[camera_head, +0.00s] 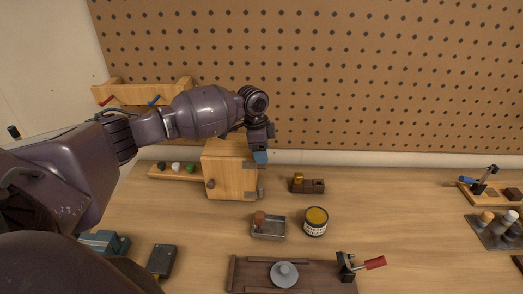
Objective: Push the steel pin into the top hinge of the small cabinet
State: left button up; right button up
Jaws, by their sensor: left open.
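The small wooden cabinet (225,180) stands on the bench left of the middle, with a round knob on its front left. A small grey metal hinge part shows low on its right edge. My left gripper (260,156) points down at the cabinet's upper right corner, its blue-grey fingertips covering the place of the top hinge. It is open. I cannot make out the steel pin; it is too small or hidden by the gripper. Whether the gripper touches the cabinet cannot be told. My right gripper is out of view.
A metal tray (268,232) with a wooden-handled item and a tin (315,221) stand in front. A dark block with a brass part (307,186) is to the right. A clamp with red handle (362,265) sits at the front board.

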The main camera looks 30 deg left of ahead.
pick_arm(q)
notch_tip(320, 180, up, 11)
jog(key=a+b, duration=0.1)
jog(key=shift+s+a+f, duration=0.15)
jog(key=shift+s+a, duration=0.05)
jog(key=shift+s, duration=0.25)
dwell(0.5)
